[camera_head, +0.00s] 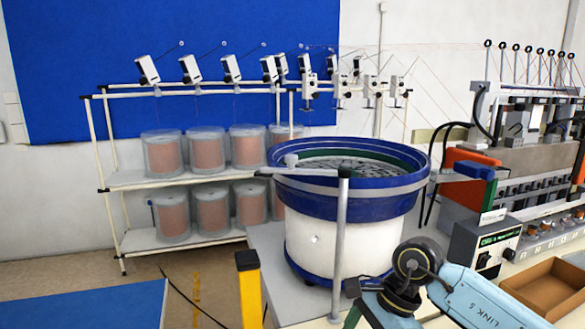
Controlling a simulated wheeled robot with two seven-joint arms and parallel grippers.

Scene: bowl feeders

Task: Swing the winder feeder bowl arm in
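The feeder bowl (330,238) is a round white drum with a blue rim, standing on a pale table, with many small dark parts inside. The bowl arm (308,172) is a thin grey bar on top of an upright grey post (341,240) in front of the bowl. My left gripper is out of view.
A winding machine (540,150) and a control box (484,243) stand to the right, with an open brown tray (550,288) in front. A rack with several wire spools (205,152) stands behind left. A yellow post (249,290) rises at the bottom.

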